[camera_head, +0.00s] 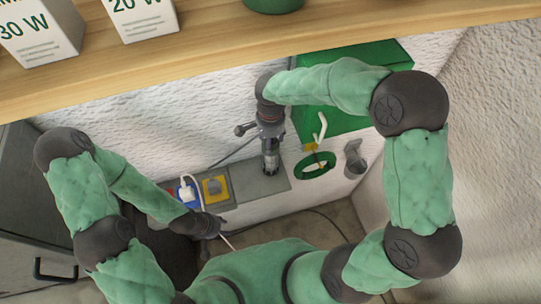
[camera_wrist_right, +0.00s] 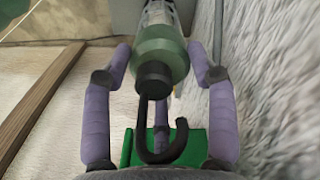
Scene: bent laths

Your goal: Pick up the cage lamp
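The cage lamp (camera_wrist_right: 158,60) has a green body, a black end and a black hook, seen end-on in the right wrist view. The hook lies near the palm of my right gripper (camera_wrist_right: 160,58). Its purple-grey fingers are bent in against the sides of the green body. In the head view the lamp's clear, caged part (camera_head: 270,157) points down below my right gripper (camera_head: 269,126), over the grey panel. Whether its lower end touches the panel is unclear. My left gripper (camera_head: 208,227) is low at left, dark and small; its fingers cannot be made out.
A wooden shelf (camera_head: 230,70) with white boxes (camera_head: 140,15) crosses the top. A green case (camera_head: 370,60), a green ring (camera_head: 316,166) and a grey cup-like holder (camera_head: 355,160) are right of the lamp. Sockets (camera_head: 187,190) are at left. A rough wall stands close at right.

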